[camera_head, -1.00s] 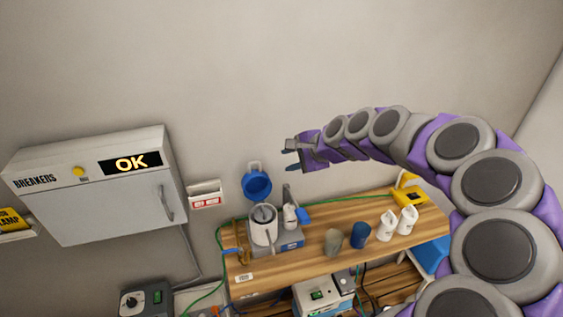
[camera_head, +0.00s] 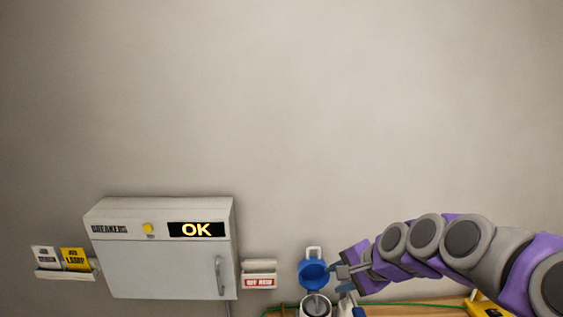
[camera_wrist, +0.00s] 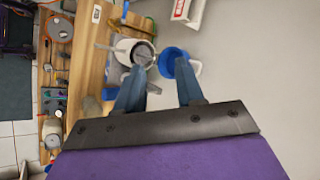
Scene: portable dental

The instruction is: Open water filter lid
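The water filter is a white pot (camera_head: 316,306) with a round opening, at the bottom of the head view. It also shows in the wrist view (camera_wrist: 122,50). Its blue lid (camera_head: 314,273), with a white handle (camera_head: 314,253), stands raised beside the opening, against the wall side. The lid also shows in the wrist view (camera_wrist: 170,62). My gripper (camera_head: 342,271) is just right of the lid in the head view. In the wrist view, the two fingers of my gripper (camera_wrist: 158,74) are spread, with the lid and pot beyond the tips. I cannot tell whether a finger touches the lid.
A grey breaker box (camera_head: 170,265) showing OK hangs on the wall at the left. A small red-and-white labelled box (camera_head: 259,274) is between it and the filter. The wooden bench (camera_wrist: 92,60) carries the filter. The wall above is clear.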

